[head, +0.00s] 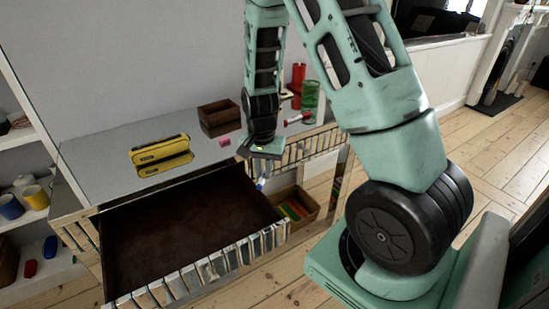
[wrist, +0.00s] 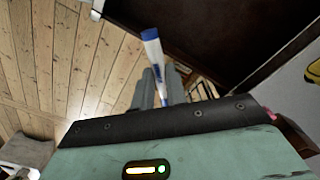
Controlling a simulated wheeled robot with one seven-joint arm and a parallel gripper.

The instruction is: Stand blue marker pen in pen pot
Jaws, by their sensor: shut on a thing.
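The blue marker pen (head: 261,184) is white with blue ends and hangs below my gripper (head: 265,158) near the right end of the open drawer. In the wrist view the pen (wrist: 154,58) sits between the grey fingers of my gripper (wrist: 158,88), which is shut on it. The pen is slightly tilted there. A green cylindrical container (head: 310,98) stands at the back right of the desk and may be the pen pot. Its opening and contents are too small to make out. It is apart from my gripper.
A red upright object (head: 298,80) stands beside the green container, with a red-and-white pen (head: 297,119) lying before them. The desk also holds a brown box (head: 219,114), yellow case (head: 159,149) and pink block (head: 224,141). The drawer (head: 180,230) sticks out; a crate (head: 312,207) stands below.

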